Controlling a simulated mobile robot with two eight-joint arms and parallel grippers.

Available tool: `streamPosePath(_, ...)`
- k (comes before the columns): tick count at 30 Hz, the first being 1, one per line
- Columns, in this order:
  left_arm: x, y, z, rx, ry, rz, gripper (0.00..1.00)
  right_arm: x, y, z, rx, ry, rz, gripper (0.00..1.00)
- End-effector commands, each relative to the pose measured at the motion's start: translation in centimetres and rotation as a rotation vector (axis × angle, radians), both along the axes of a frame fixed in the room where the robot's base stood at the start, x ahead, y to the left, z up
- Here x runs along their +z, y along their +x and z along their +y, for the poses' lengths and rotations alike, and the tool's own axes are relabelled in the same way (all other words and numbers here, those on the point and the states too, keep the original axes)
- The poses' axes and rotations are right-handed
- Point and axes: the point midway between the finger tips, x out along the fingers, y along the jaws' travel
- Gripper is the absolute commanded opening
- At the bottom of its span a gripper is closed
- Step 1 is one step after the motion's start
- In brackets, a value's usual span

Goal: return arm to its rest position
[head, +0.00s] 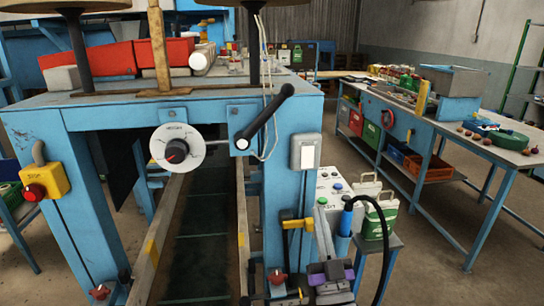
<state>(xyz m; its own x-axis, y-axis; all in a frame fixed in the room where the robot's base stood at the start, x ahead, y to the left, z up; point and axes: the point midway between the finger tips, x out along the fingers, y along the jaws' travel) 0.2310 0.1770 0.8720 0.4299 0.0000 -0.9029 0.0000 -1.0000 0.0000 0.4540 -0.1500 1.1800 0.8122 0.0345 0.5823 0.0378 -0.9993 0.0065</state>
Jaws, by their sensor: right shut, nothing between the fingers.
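My right gripper (322,228) shows low in the head view, right of centre, in front of the blue machine frame (290,195). Its grey fingers are together and point up and away, with nothing between them. Purple and dark parts show at its base near the bottom edge. It is beside a control box (330,187) with coloured buttons. I cannot tell whether it touches the frame or the box. My left gripper is not in view.
A black lever (266,118) and a dial (177,147) are on the frame's front. A blue workbench (440,128) stands at right. Between them is open floor (425,215).

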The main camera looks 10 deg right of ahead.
Motion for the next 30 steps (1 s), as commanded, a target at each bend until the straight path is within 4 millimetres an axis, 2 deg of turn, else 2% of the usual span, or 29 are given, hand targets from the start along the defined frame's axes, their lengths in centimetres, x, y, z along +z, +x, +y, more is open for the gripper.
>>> streamPosePath(4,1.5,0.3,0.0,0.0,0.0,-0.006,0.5,-4.3,0.3,-0.5,-0.003,-0.016,0.352,0.0)
streamPosePath(8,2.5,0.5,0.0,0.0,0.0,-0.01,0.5,-9.6,-1.5,-1.0,-0.008,-0.027,0.673,0.0)
streamPosePath(11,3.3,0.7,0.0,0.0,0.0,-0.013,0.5,-13.9,-4.4,-1.5,-0.013,-0.031,0.92,0.0)
streamPosePath(15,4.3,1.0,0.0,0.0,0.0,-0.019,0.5,-19.4,-10.2,-2.0,-0.021,-0.033,1.255,0.0)
streamPosePath(18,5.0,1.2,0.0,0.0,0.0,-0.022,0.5,-22.1,-14.5,-2.4,-0.027,-0.031,1.454,0.0)
streamPosePath(21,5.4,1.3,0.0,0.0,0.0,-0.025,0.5,-23.9,-18.0,-2.6,-0.031,-0.03,1.599,0.0)
streamPosePath(24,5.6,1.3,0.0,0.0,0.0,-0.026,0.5,-24.8,-20.2,-2.7,-0.033,-0.028,1.685,0.0)
streamPosePath(30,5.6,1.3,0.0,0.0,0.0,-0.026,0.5,-25.3,-21.2,-2.7,-0.035,-0.028,1.726,0.0)
